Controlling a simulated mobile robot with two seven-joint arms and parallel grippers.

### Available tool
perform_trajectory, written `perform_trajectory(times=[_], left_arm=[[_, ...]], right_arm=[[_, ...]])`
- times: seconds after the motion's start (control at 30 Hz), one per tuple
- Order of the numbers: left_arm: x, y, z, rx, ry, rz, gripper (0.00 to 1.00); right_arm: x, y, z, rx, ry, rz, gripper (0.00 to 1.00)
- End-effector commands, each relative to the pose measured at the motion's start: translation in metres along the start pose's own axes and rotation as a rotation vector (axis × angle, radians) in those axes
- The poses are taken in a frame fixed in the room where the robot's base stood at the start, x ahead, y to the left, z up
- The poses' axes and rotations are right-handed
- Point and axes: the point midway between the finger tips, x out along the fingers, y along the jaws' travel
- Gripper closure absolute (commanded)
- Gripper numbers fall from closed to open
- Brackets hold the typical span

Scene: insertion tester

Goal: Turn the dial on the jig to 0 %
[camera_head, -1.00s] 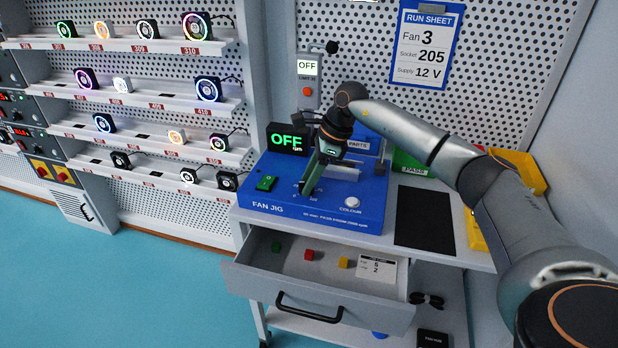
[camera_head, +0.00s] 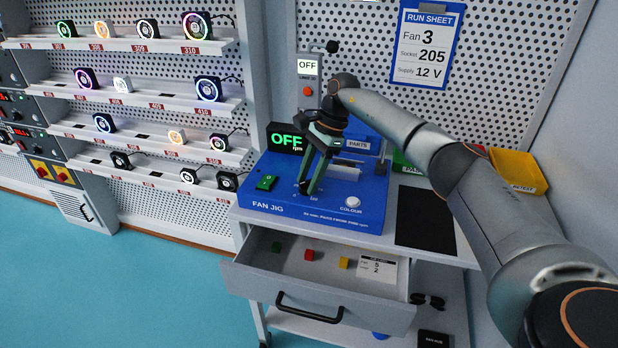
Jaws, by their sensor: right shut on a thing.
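The blue fan jig (camera_head: 340,211) stands on the bench in the middle of the picture, its display (camera_head: 285,139) reading OFF rpm. My right gripper (camera_head: 307,190) comes down over the jig from above, its fingers at the dial between the green switch (camera_head: 267,183) and the white COLOUR knob (camera_head: 353,202). It is shut on the dial, which the fingers mostly hide, so the dial's pointer cannot be read. My left gripper is not in view.
Below the jig an open drawer (camera_head: 315,316) holds green, red and yellow blocks and a card. A black mat (camera_head: 425,220) lies right of the jig. A PARTS bin (camera_head: 362,145) and a yellow RETEST bin (camera_head: 518,170) stand behind. Fan shelves fill the left.

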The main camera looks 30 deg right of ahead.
Motion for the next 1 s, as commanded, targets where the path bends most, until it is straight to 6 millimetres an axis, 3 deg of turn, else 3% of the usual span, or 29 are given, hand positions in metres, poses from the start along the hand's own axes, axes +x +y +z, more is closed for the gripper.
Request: perform_trajectory(times=[0.27, 0.3, 0.53, 0.83, 1.0], left_arm=[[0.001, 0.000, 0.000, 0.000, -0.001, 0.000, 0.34], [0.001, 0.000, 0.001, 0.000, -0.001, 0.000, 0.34], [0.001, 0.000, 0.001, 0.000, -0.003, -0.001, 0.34], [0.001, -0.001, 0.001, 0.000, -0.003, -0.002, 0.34], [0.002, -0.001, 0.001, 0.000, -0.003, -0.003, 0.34]], right_arm=[[0.001, 0.001, -0.001, -0.001, 0.003, 0.003, 1.00], [0.001, 0.001, -0.001, -0.001, 0.003, 0.003, 0.52], [0.001, 0.000, -0.001, 0.000, 0.002, 0.002, 0.26], [-0.002, 0.000, 0.000, 0.000, 0.001, 0.000, 0.24], [-0.022, -0.001, 0.000, 0.000, 0.001, -0.004, 0.24]])
